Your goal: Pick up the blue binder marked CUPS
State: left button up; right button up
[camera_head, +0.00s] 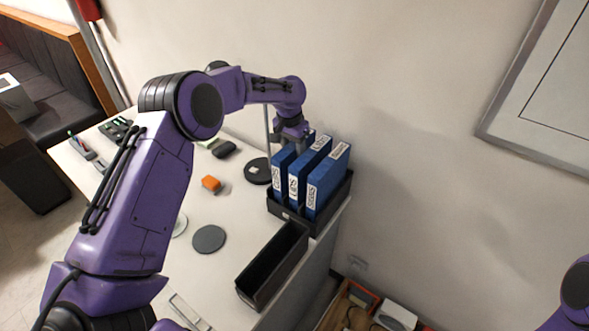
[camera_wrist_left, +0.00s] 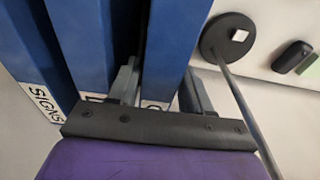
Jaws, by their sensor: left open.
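Three blue binders stand upright in a black holder (camera_head: 318,218) at the table's right edge. The CUPS binder (camera_head: 281,168) is the leftmost in the head view, with its spine label partly readable. In the left wrist view the CUPS binder (camera_wrist_left: 172,45) passes between the two fingers, its label mostly hidden by the gripper. My left gripper (camera_head: 296,143) is open at the top of the binders, with one finger on each side of the CUPS binder (camera_wrist_left: 160,90). I cannot tell whether either finger touches it. My right gripper is out of view.
The LIDS binder (camera_head: 299,184) stands close beside it, then the SIGNS binder (camera_head: 325,183). A lamp-like base (camera_head: 257,171) with a thin pole stands left of the holder. An empty black tray (camera_head: 272,265) is in front. The wall is close behind.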

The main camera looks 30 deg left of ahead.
pick_arm(q)
jog(key=f, duration=0.2)
jog(key=w+f, duration=0.1)
jog(key=shift+d+f+p, duration=0.1)
jog(key=shift+f+p, duration=0.25)
jog(key=shift+p, duration=0.05)
jog(key=shift+r, duration=0.15)
grip_shut()
